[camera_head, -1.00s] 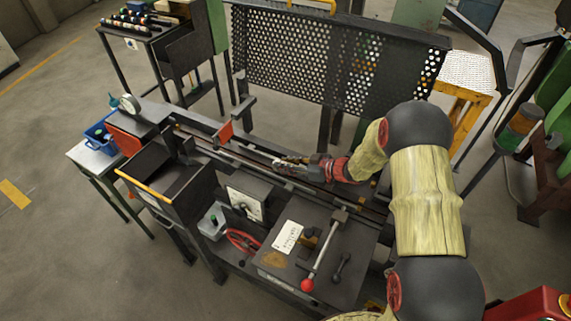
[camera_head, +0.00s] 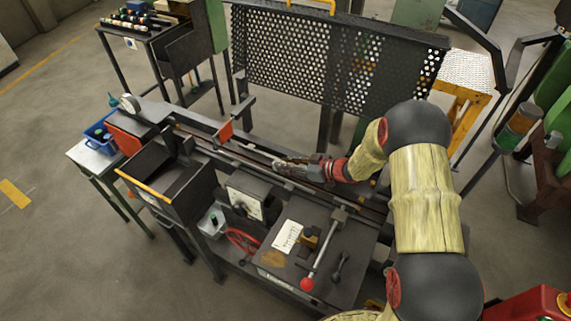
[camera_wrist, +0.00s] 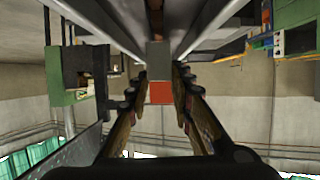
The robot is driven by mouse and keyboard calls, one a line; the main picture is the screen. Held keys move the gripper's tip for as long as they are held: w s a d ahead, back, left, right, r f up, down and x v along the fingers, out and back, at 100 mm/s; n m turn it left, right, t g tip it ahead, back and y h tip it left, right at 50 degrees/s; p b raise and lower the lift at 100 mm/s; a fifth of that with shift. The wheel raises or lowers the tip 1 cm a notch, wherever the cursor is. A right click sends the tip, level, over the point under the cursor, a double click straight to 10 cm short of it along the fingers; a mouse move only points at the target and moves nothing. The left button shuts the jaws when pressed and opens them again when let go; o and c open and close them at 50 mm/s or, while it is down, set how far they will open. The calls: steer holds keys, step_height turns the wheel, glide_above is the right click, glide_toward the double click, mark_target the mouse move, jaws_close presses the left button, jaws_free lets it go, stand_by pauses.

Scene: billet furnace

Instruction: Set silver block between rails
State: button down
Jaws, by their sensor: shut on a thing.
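My gripper (camera_head: 281,167) points left, low over the long dark rails (camera_head: 240,157) of the bench. In the wrist view my gripper (camera_wrist: 159,88) has a finger on each side of a small silver block (camera_wrist: 158,57). It is shut on the block, whose face nearer the camera shows a red patch. Two long grey rails (camera_wrist: 98,22) run away on either side of the block in the wrist view, with a gap and a brown strip between them. Whether the block touches the rails is unclear.
A perforated dark guard (camera_head: 335,58) stands behind the rails. In front are a white dial box (camera_head: 246,198) and a lever with a red knob (camera_head: 307,284). A blue bin (camera_head: 98,134) sits far left.

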steer(key=shift+f, duration=0.45)
steer(key=c, duration=1.5)
jaws_free()
steer(key=shift+f, duration=0.1)
steer(key=v, duration=1.2)
steer(key=shift+w, duration=0.15)
